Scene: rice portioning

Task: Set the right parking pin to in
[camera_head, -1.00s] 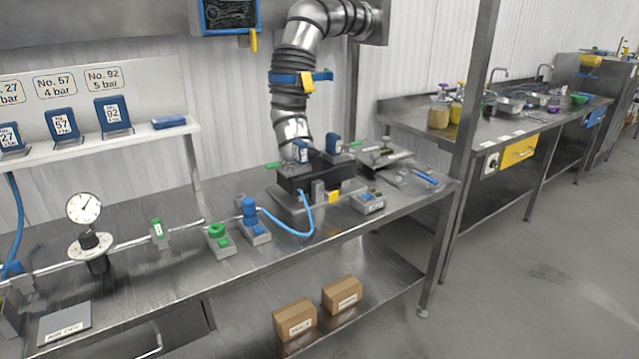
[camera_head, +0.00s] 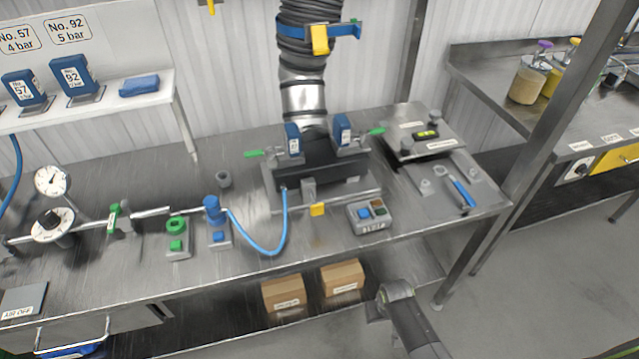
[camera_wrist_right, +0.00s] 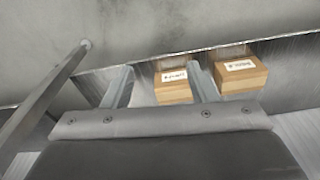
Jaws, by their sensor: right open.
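A black block unit (camera_head: 318,168) stands on the bench in the head view, with two blue numbered cartridges on top. A green handle (camera_head: 376,131) juts out at its right end and another green handle (camera_head: 254,153) at its left end. No part is labelled as the parking pin, and I cannot tell from the picture whether the right one is in or out. My right gripper (camera_wrist_right: 160,67) is open and empty in front of the bench's lower part, apart from the unit. My right arm (camera_head: 408,318) rises from the bottom in the head view. My left gripper is not in view.
A grey button box (camera_head: 370,214) and a plate fixture (camera_head: 424,138) with a level and a blue-handled tool (camera_head: 460,193) lie at the right. A blue hose (camera_head: 284,225) loops before the unit. Two cartons (camera_head: 283,294) sit on the lower shelf. A corrugated duct (camera_head: 304,60) hangs above.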

